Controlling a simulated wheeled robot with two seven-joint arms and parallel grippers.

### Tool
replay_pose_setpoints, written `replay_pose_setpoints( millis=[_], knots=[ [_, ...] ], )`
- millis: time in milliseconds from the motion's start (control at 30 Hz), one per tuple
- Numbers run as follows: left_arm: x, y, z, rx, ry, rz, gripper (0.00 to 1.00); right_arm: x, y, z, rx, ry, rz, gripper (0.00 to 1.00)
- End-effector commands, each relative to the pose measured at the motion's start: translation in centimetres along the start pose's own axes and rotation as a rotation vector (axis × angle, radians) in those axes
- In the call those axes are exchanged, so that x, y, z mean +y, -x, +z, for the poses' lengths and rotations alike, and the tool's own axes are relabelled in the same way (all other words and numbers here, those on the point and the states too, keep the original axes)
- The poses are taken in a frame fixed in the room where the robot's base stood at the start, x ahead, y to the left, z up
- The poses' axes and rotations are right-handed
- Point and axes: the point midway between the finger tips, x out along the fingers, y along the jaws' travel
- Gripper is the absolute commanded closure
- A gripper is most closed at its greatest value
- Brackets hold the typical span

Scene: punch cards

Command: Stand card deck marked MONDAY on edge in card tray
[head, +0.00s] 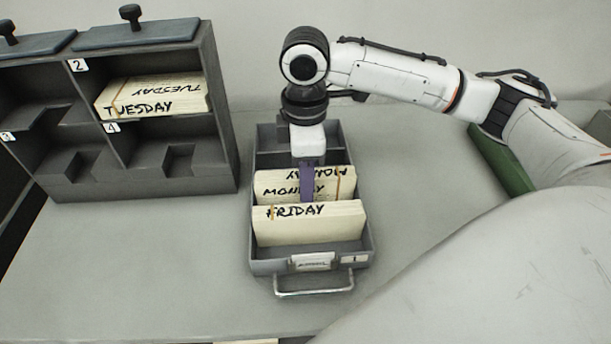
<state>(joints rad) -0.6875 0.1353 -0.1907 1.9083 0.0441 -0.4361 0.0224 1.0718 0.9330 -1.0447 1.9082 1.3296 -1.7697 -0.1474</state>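The card deck marked MONDAY (278,189) is a cream block with a tan band. It stands on edge inside the grey card tray (367,258), behind a deck marked FRIDAY (310,227). My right gripper (307,184) points down into the tray from above. One purple finger lies against the front face of the MONDAY deck, covering part of its lettering; the other finger is hidden behind the deck. The gripper appears shut on the deck. The deck's lower part is hidden by the FRIDAY deck. My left gripper is not in view.
A grey rack with numbered compartments (222,110) stands at the left; a TUESDAY deck (150,98) lies in compartment 2. The tray has a wire handle (314,291) at its front. A green object (500,160) lies at the right. The table left of the tray is clear.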

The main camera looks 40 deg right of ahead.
Motion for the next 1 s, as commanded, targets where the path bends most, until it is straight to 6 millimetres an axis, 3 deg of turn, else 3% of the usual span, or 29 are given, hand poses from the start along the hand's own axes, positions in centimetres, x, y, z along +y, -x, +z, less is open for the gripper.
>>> replay_pose_setpoints(
  millis=[300,433,800,1000],
  knots=[
    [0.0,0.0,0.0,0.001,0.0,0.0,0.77,-0.1,-0.1,0.0,-0.002,0.0,-0.002,0.55],
    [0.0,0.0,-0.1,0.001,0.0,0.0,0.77,0.0,0.8,-0.1,0.001,0.001,0.0,0.55],
    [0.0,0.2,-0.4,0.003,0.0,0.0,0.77,0.0,7.8,-0.1,0.003,0.001,0.002,0.55],
    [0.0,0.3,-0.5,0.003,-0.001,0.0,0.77,0.0,9.9,0.0,0.001,0.0,0.0,0.55]
  ],
)
